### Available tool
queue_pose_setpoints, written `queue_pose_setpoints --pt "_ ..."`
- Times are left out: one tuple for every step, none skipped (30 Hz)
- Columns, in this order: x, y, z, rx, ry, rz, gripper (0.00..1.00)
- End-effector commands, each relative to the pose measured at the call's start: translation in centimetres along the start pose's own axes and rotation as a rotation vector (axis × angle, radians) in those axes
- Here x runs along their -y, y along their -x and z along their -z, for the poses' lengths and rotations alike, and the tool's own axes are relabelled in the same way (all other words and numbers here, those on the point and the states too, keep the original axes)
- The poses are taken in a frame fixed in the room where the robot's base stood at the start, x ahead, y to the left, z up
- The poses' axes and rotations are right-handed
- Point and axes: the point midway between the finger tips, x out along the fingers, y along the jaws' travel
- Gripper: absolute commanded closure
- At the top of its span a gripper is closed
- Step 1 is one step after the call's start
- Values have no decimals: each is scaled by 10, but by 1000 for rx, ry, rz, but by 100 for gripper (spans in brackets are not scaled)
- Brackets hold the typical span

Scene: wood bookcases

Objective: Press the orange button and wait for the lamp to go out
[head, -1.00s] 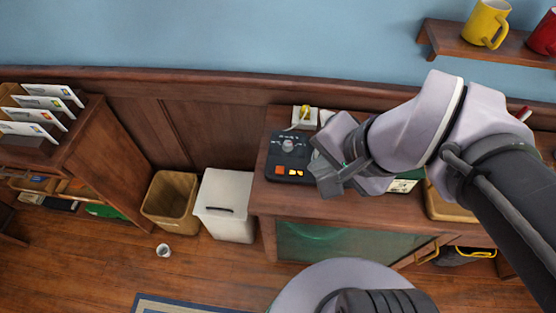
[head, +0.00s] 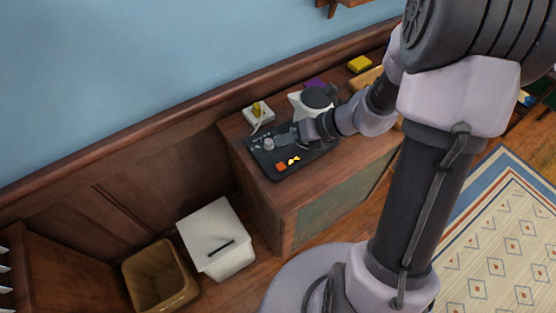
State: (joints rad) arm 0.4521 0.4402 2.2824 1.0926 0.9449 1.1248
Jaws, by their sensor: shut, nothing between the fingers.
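The orange button (head: 281,167) is a small square near the front edge of a dark control panel (head: 264,165) on the wooden cabinet. Just right of it is a small bright yellow-white shape (head: 294,160), which looks lit; I cannot tell whether it is the lamp. A grey knob (head: 268,144) stands at the panel's back left. My gripper (head: 284,141) is shut and empty, over the back part of the panel, behind the button and apart from it in the picture. Its fingertips are small and dark against the panel, so their height is unclear.
A white jug with a dark lid (head: 316,98) stands just behind my gripper. A white socket with a yellow plug (head: 257,112) is behind the panel. A yellow block (head: 359,64) lies farther right. A white bin (head: 217,240) and a brown bin (head: 160,277) stand left of the cabinet (head: 340,200).

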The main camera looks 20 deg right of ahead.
Motion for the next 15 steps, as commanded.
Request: queue_pose_setpoints --pt "0 0 0 0 1 0 100" --pt "0 0 0 0 2 0 100" --pt "0 0 0 0 2 0 100" --pt "0 0 0 -1 3 0 100" --pt "0 -1 1 -1 3 0 100" --pt "1 -2 2 -1 3 0 100" --pt "2 -3 2 -1 4 0 100" --pt "3 -5 4 -1 4 0 100" --pt "5 -7 5 -1 4 0 100" --pt "6 -9 7 -1 4 0 100" --pt "8 -12 9 -1 4 0 100" --pt "10 -15 11 -1 5 -1 100" --pt "13 -18 13 -1 5 0 100" --pt "15 -21 16 -1 5 -1 100" --pt "18 -26 19 -1 5 0 100"
